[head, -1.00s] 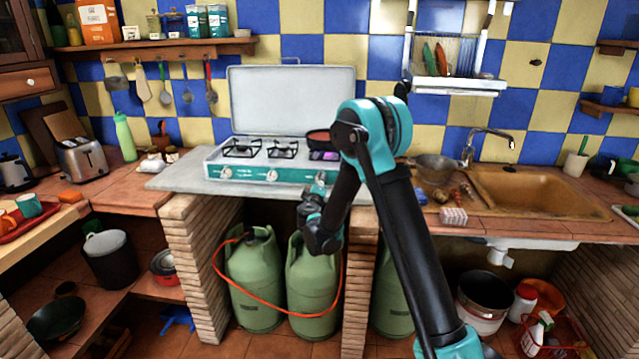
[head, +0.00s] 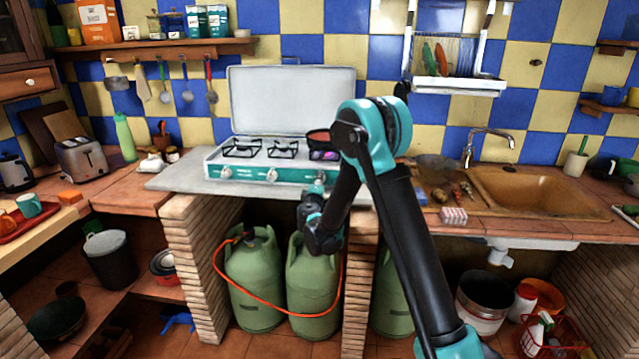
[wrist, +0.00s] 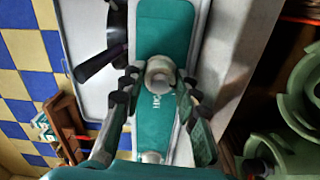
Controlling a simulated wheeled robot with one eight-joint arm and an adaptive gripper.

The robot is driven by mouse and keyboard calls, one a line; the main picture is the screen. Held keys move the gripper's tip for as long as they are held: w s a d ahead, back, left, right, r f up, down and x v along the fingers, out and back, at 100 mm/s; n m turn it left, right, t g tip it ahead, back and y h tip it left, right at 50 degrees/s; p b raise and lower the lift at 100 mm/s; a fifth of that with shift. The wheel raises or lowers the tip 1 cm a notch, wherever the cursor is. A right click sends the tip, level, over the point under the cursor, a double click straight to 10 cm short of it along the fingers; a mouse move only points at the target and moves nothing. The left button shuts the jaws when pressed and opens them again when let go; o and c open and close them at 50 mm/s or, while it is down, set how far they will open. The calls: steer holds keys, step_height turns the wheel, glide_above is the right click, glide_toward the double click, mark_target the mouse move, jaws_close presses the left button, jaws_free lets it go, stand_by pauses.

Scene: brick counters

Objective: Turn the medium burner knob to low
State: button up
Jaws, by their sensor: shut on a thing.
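The white and teal stove (head: 245,172) stands on the counter with its lid up. Its front panel has a left knob (head: 226,172), a middle knob (head: 272,175) and a right knob (head: 321,177). My gripper (head: 318,188) is at the right knob, partly hidden by my arm. In the wrist view, my gripper (wrist: 159,78) has its fingers on both sides of a pale round knob (wrist: 160,71) and is shut on it. Another knob (wrist: 150,157) shows lower on the panel. Which burner is medium, and the exact knob setting, cannot be read.
A dark pan (head: 318,136) sits at the stove's right burner. Green gas bottles (head: 312,280) with an orange hose stand below. The sink (head: 525,190) is to the right, and a toaster (head: 82,160) is on the left counter. A brick pillar (head: 195,270) flanks the bottles.

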steer(key=shift+a, duration=0.1)
steer(key=o, duration=1.2)
steer(key=shift+c, duration=0.2)
